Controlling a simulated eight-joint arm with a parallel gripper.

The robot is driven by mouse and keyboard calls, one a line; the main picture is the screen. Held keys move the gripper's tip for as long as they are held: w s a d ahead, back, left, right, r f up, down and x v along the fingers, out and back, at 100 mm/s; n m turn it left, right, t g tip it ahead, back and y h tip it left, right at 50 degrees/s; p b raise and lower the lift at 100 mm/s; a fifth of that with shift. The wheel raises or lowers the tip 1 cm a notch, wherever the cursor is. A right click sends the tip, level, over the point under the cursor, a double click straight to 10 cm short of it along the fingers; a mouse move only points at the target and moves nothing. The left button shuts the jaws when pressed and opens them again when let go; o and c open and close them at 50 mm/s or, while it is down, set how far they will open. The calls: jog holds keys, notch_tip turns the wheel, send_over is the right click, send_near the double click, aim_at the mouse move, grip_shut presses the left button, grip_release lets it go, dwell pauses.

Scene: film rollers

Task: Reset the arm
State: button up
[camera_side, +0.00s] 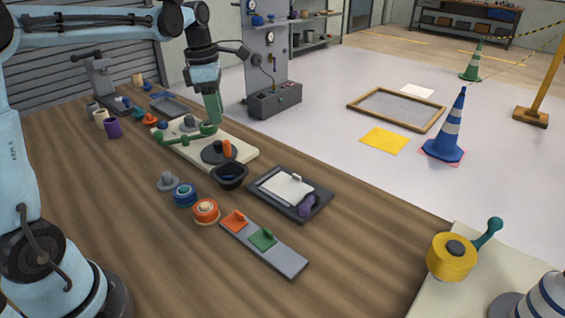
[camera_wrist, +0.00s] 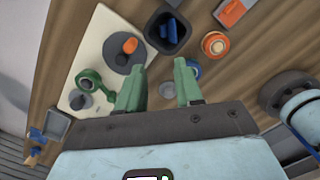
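My gripper (camera_side: 214,118) hangs pointing down above the far part of the cream board (camera_side: 243,151), in the side view. The cream board (camera_wrist: 97,36) holds a green handled piece (camera_side: 172,139) and a dark disc (camera_side: 212,154) with an orange peg (camera_side: 227,148). In the side view the fingertips overlap the board's far edge; I cannot tell their height above it.
A dark bowl (camera_side: 229,178), orange roller (camera_side: 206,212), blue roller (camera_side: 184,196), dark tray (camera_side: 265,186) and grey strip (camera_side: 285,261) lie nearer on the wooden table. Purple and pale cups (camera_side: 112,128) stand at the left. A grey upright machine (camera_side: 268,60) stands behind.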

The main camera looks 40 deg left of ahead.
jog(key=s+d+f+m+t, duration=0.2)
jog(key=s+d+m, duration=0.3)
jog(key=m, duration=0.8)
jog(key=s+d+f+m+t, duration=0.2)
jog(key=s+d+m+t, duration=0.2)
jog(key=m, duration=1)
jog(key=s+d, duration=0.2)
jog(key=shift+s+d+f+m+y, duration=0.15)
jog(key=shift+s+d+m+y, duration=0.15)
jog(key=shift+d+y, duration=0.1)
